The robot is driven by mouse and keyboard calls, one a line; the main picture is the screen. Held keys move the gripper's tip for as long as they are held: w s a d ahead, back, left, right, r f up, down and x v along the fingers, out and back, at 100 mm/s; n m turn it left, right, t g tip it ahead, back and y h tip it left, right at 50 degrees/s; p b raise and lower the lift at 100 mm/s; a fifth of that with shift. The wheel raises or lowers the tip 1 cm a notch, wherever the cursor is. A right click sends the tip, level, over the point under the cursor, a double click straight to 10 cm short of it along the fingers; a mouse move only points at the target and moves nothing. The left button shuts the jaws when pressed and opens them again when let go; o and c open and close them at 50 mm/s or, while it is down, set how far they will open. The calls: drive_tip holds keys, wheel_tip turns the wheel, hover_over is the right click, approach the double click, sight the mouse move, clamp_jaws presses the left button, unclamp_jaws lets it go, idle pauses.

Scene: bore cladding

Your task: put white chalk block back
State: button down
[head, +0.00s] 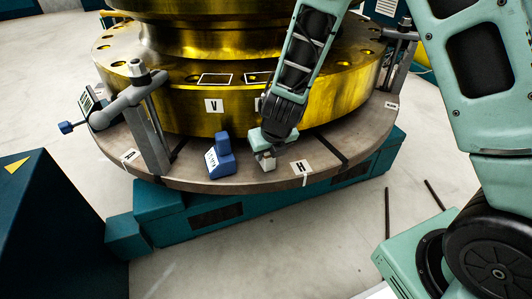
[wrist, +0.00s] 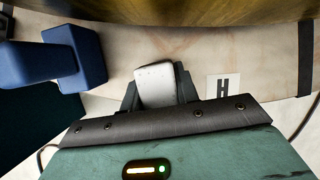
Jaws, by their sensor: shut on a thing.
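The white chalk block (wrist: 157,84) is between the fingers of my gripper (wrist: 160,92) in the wrist view, and the gripper is shut on it. In the head view my gripper (head: 266,160) is low over the rim of the round grey table (head: 225,178), left of the label H (head: 301,167). The chalk block (head: 267,164) shows there only as a small pale piece under the gripper. I cannot tell whether it touches the table.
A blue block-shaped tool (head: 219,153) stands on the rim left of my gripper. The large brass flanged part (head: 190,107) rises close behind. A grey clamp (head: 148,125) stands at the left by label A (head: 129,156). White outlined rectangles (head: 215,78) mark the flange top.

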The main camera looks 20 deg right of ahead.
drive_tip(key=shift+f, duration=0.2)
drive_tip(key=c, duration=1.1)
unclamp_jaws()
drive_tip(key=shift+o, duration=0.2)
drive_tip(key=s+r+m+p, duration=0.4)
drive_tip(key=r+p, duration=0.1)
drive_tip(key=r, duration=0.5)
drive_tip(key=s+r+m+p, duration=0.3)
drive_tip(key=s+r+p, duration=0.15)
drive_tip(key=r, duration=0.55)
drive_tip(key=s+a+r+m+g, duration=0.2)
drive_tip(key=s+a+r+m, duration=0.1)
drive_tip(key=s+m, duration=0.7)
drive_tip(key=s+a+r+m+g, duration=0.3)
drive_tip(key=s+m, duration=0.5)
drive_tip(key=m, duration=0.4)
wheel_tip(320, 180, up, 31)
drive_tip(key=p, duration=3.2)
drive_tip(key=shift+s, duration=0.2)
